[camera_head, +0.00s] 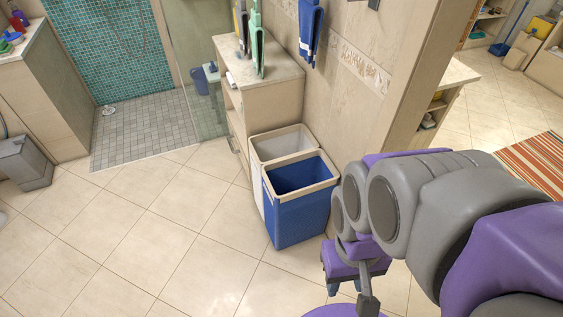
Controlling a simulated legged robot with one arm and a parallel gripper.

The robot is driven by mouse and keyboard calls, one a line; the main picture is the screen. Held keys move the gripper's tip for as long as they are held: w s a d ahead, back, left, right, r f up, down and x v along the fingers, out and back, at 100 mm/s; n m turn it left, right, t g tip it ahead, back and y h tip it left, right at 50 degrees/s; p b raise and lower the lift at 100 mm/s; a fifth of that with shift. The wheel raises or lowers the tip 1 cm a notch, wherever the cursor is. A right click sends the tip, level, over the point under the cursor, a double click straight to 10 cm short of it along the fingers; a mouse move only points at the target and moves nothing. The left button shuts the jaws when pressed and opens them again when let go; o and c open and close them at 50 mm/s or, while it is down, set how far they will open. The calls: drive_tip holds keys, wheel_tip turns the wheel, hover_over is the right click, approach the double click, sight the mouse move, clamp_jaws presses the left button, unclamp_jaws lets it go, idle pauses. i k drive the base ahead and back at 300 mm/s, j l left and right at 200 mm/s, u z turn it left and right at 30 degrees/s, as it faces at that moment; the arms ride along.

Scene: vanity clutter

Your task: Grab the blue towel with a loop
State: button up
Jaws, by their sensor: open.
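The blue towel (311,32) hangs against the beige tiled wall at the top middle of the head view. My gripper (346,287) is low in the view, to the right of the bins, pointing down, far below and apart from the towel. Its jaws are open with nothing visible between them. My purple and grey arm fills the lower right and hides part of the floor and wall base.
A blue bin (298,217) and a white bin (282,144) stand below the towel by the wall. A wall edge and striped rug (535,166) are right.

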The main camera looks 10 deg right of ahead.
sight(311, 15)
drive_tip(key=i+j+z, duration=0.35)
drive_tip(key=j, duration=0.25)
drive_tip(key=i+j+z, duration=0.15)
drive_tip(key=i+j, duration=0.2)
drive_tip(key=i+j+z, duration=0.15)
drive_tip(key=j, duration=0.25)
drive_tip(key=i+j+z, duration=0.2)
drive_tip(key=j, duration=0.2)
drive_tip(key=i+j+z, duration=0.15)
drive_tip(key=j, duration=0.25)
drive_tip(key=k+z, duration=0.5)
drive_tip(key=i+j+z, duration=0.1)
drive_tip(key=z, duration=0.8)
drive_tip(key=j+z, duration=0.25)
drive_tip(key=j, duration=0.2)
drive_tip(key=k+j+z, duration=0.2)
drive_tip(key=j, duration=0.2)
drive_tip(key=j+z, duration=0.25)
drive_tip(key=j, duration=0.2)
drive_tip(key=k+j+z, duration=0.2)
drive_tip(key=j, duration=0.2)
drive_tip(key=k+j+z, duration=0.25)
drive_tip(key=i+j, duration=0.05)
drive_tip(key=j, duration=0.05)
